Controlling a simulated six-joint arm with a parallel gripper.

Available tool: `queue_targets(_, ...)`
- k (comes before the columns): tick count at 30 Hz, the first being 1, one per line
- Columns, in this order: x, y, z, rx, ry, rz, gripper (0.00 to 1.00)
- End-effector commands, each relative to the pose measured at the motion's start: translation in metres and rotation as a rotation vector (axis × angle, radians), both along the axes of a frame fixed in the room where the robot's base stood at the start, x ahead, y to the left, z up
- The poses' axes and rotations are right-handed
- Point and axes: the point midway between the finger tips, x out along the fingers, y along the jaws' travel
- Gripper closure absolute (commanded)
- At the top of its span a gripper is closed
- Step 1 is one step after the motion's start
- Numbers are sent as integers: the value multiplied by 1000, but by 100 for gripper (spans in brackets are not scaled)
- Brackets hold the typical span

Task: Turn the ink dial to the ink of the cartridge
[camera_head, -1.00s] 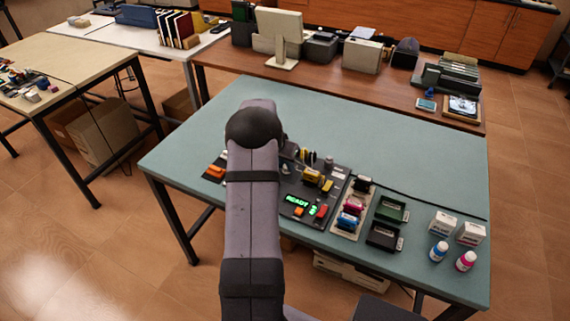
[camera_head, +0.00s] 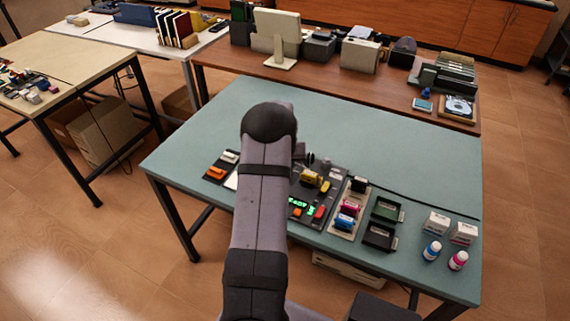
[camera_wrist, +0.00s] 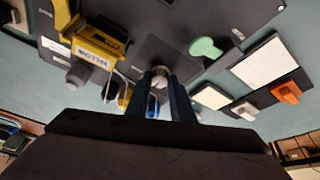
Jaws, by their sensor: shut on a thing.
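A yellow cartridge (camera_wrist: 96,46) with a label that reads "YELLOW" sits on the dark panel in the wrist view. It also shows in the head view (camera_head: 311,176), just right of my arm. My gripper (camera_wrist: 165,84) is shut on a small grey round knob (camera_wrist: 160,76), which appears to be the ink dial. The knob stands on a dark part of the panel beside the cartridge. Its pointer and markings are hidden or too small to read. In the head view my arm hides the dial and most of my gripper.
A green rounded handle (camera_wrist: 205,47), a white plate (camera_wrist: 264,64) and an orange switch (camera_wrist: 286,92) lie near my fingers. A green lit display (camera_head: 297,203) is on the panel. A rack with coloured cartridges (camera_head: 348,208) stands to its right. The back of the teal table (camera_head: 225,105) is clear.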

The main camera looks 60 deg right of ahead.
Motion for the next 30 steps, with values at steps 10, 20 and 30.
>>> queue_targets(10, 0, 0, 0, -1, 1, 29, 100)
queue_targets(20, 0, 0, 0, 0, 1, 28, 60)
queue_targets(30, 0, 0, 2, 0, 1, 28, 60)
